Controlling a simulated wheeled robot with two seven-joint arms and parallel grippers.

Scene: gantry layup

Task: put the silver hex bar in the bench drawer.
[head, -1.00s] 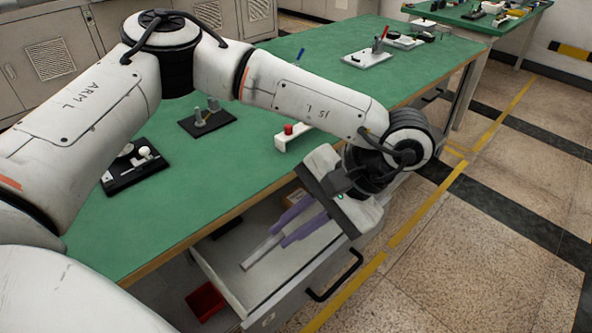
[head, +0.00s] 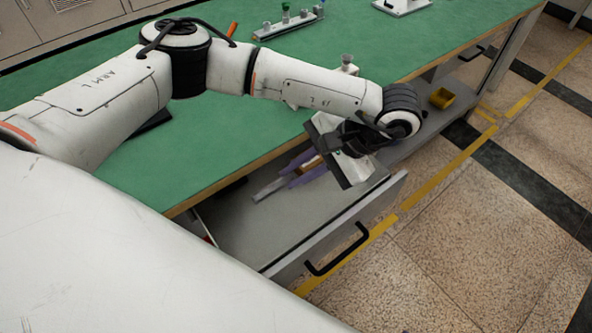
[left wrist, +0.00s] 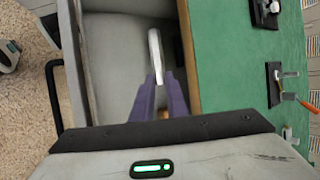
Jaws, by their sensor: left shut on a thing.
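The silver hex bar (head: 269,190) is gripped at one end between the purple fingers of my left gripper (head: 299,170). In the left wrist view the bar (left wrist: 155,50) sticks out past the fingertips (left wrist: 162,82). The bench drawer (head: 300,228) is pulled open, with its black handle on the front panel. The gripper and bar are over the drawer's grey floor, near the bench edge. I cannot tell whether the bar touches the floor. The drawer floor (left wrist: 118,50) also shows around the bar in the left wrist view.
The green bench top (head: 220,140) overhangs the back of the drawer. A yellow bin (head: 441,98) sits on the lower shelf to the right. The near part of the drawer is clear.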

